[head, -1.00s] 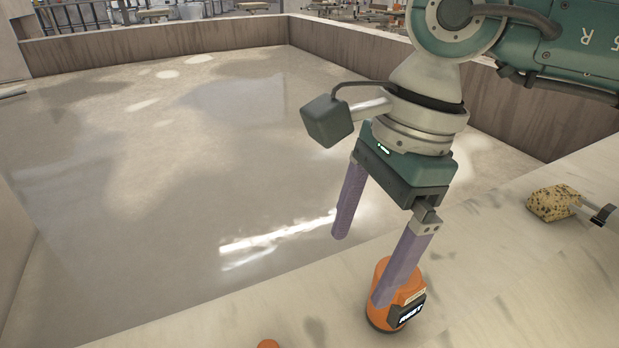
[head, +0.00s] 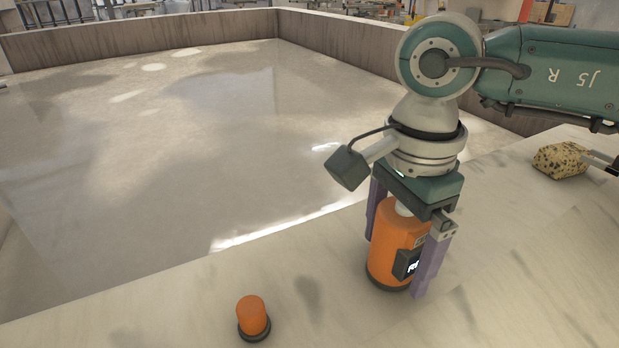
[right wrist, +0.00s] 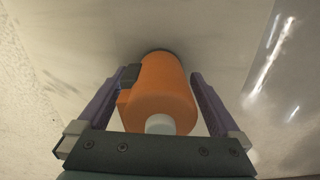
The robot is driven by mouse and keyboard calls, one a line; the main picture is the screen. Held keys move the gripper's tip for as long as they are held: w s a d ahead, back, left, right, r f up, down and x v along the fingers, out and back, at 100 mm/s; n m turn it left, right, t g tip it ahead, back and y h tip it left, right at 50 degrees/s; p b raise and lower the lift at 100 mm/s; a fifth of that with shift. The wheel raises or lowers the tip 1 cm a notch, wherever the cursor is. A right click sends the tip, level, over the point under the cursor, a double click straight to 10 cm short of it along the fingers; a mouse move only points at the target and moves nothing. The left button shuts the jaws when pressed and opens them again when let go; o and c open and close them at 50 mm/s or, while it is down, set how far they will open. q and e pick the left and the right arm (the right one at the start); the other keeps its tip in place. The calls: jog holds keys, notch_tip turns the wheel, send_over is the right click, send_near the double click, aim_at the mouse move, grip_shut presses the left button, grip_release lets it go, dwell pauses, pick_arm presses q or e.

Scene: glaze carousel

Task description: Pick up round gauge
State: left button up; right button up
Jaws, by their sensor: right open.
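The round gauge appears to be the orange cylinder (head: 391,242) with a dark display box on its side and a pale top. It stands upright on the pale counter (head: 330,285) in the head view. My right gripper (head: 399,262) points down over it, open, with one purple finger on each side. In the right wrist view the gauge (right wrist: 163,92) lies between the fingers, with a small gap visible at the right finger. Contact at the display-box side is hard to tell.
A small orange knob-like piece with a dark base (head: 253,318) stands on the counter left of the gauge. A speckled yellow block (head: 561,160) lies at the right. Behind the counter is a wide, shiny, walled basin (head: 180,160) without objects visible in it.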

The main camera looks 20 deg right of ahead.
jog(key=shift+a+f, duration=0.1)
jog(key=shift+f, duration=0.1)
jog(key=shift+c, duration=0.2)
jog(key=c, duration=1.2)
